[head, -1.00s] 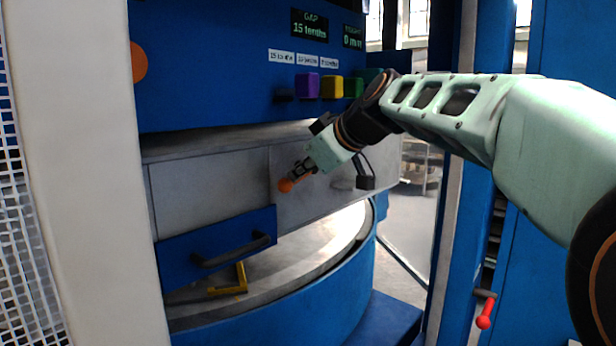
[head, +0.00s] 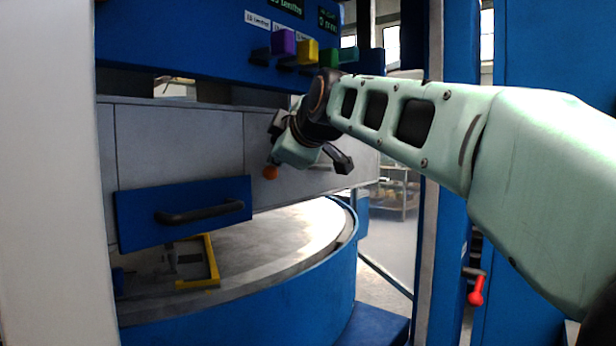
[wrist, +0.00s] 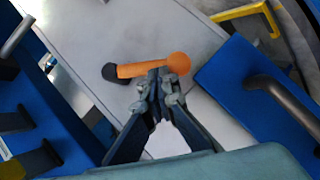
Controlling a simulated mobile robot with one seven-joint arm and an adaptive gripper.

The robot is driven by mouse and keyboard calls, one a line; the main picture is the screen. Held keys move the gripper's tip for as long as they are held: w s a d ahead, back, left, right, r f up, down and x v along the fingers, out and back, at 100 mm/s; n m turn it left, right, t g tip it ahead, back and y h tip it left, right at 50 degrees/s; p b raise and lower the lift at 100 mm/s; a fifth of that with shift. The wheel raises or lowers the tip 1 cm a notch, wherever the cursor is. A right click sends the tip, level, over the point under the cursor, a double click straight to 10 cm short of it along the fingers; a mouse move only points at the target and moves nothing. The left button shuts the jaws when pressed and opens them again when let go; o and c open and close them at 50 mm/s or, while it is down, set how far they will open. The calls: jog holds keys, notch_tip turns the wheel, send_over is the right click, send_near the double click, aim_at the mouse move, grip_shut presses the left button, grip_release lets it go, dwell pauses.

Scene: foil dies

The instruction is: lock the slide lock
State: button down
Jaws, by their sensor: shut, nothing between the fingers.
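The slide lock is an orange lever with a ball end (wrist: 150,69) on the pale grey slide panel (wrist: 150,25). In the wrist view it runs from a dark pivot at the left to its ball at the right, nearly level in that picture. In the head view only its orange ball (head: 270,172) shows clearly; my gripper covers the rest. My gripper (wrist: 162,74) is shut and empty. Its fingertips are right at the lever near the ball, and I cannot tell whether they touch it.
A blue plate with a black bar handle (head: 184,212) is left of the lever in the head view. Purple, yellow and green blocks (head: 283,42) jut out above my wrist. A yellow bracket (head: 208,262) lies on the round bed below. A red handle (head: 476,290) is at right.

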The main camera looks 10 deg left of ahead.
jog(key=shift+n+t, duration=0.8)
jog(key=shift+n, duration=0.1)
jog(key=shift+w+d+f+b, duration=0.4)
jog(key=shift+w+f+b, duration=0.35)
jog(key=shift+b, duration=0.85)
jog(key=shift+w+d+f+b, duration=0.5)
jog(key=shift+f+b, duration=0.35)
jog(key=shift+b, duration=0.7)
jog(key=shift+w, duration=0.15)
jog(key=shift+a, duration=0.15)
